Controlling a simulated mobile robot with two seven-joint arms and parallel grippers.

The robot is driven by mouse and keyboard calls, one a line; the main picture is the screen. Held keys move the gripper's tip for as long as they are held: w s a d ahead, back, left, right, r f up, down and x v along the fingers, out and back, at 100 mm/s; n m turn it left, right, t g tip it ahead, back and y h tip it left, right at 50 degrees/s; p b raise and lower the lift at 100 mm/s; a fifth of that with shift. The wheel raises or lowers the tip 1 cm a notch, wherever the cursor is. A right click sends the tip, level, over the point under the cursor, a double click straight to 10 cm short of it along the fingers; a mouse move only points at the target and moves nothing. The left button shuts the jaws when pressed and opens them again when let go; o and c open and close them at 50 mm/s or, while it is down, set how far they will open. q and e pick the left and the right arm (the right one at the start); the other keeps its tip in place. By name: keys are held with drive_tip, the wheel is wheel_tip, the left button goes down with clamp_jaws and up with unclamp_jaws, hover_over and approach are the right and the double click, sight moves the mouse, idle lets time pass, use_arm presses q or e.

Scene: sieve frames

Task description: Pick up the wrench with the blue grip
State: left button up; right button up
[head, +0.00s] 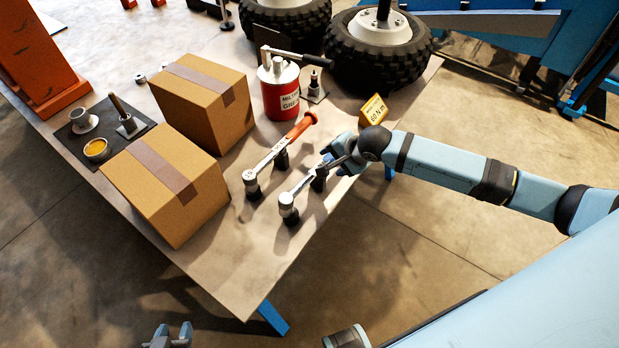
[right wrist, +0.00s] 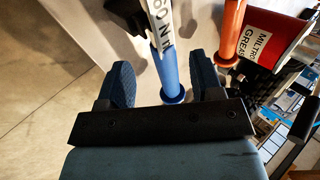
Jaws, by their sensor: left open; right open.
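The wrench with the blue grip (head: 301,187) lies on black posts near the table's right edge, its silver head toward the front. Its blue grip (right wrist: 167,70) runs between the fingers of my right gripper (right wrist: 165,82) in the right wrist view. That gripper is open, with a finger on each side of the grip and a visible gap at each. In the head view my right gripper (head: 338,165) hides most of the blue grip. My left gripper (head: 167,338) is open and empty at the bottom edge, off the table.
A wrench with an orange grip (head: 266,164) rests parallel, just left. Behind are a red grease can (head: 280,92) and a yellow sign (head: 374,109). The table's front corner (head: 238,290) is clear.

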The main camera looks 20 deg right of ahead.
sight(329, 160)
drive_tip(key=x, duration=0.5)
drive_tip(key=shift+w+d, duration=0.2)
drive_tip(key=shift+w, duration=0.05)
drive_tip(key=shift+c, duration=0.4)
drive_tip(key=shift+r, duration=0.1)
clamp_jaws()
